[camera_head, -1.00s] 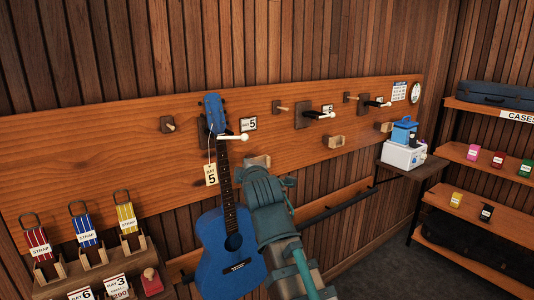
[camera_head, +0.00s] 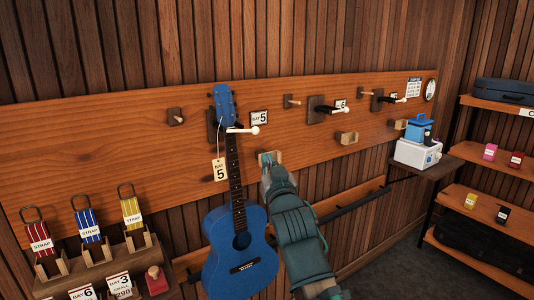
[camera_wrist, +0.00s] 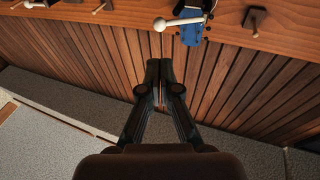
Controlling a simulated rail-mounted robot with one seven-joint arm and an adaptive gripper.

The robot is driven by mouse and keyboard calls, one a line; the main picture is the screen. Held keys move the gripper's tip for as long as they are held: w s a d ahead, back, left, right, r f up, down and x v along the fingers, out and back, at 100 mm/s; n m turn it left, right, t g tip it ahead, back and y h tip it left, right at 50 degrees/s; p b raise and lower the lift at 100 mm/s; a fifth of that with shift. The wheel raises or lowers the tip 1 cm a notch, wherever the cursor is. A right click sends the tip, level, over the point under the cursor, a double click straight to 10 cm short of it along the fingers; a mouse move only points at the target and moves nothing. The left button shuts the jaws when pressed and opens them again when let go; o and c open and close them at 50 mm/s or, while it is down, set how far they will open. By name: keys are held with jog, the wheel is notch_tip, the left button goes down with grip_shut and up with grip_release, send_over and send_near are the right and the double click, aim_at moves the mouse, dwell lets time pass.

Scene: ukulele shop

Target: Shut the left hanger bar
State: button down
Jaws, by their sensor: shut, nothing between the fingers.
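The left hanger (camera_head: 212,130) is a dark bracket on the orange wall board, beside the BAY 5 card. Its white-ended bar (camera_head: 245,130) reaches right past the neck of the hanging blue ukulele (camera_head: 240,245). The bar also shows at the top of the wrist view (camera_wrist: 178,23), beside the blue headstock (camera_wrist: 192,32). My gripper (camera_wrist: 158,66) is shut and empty, with its fingertips together below the bar in the wrist picture and apart from it.
Two more hangers (camera_head: 318,107) (camera_head: 380,100) with white-ended bars are to the right. Wooden blocks (camera_head: 346,138) sit on the board, and a dark rail (camera_head: 345,202) runs below it. A strap rack (camera_head: 95,265) stands lower left. A side table (camera_head: 425,168) is at right.

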aim_at(258, 133)
jog(key=p+x, duration=0.4)
jog(key=x, duration=0.9)
jog(key=shift+w, duration=0.1)
jog(key=shift+w+f, duration=0.1)
jog(key=shift+w, duration=0.05)
jog(key=shift+w+d+b, duration=0.1)
jog(key=shift+w+b, duration=0.25)
jog(key=shift+b, duration=0.4)
jog(key=shift+w+b, duration=2.45)
jog(key=shift+w, duration=0.05)
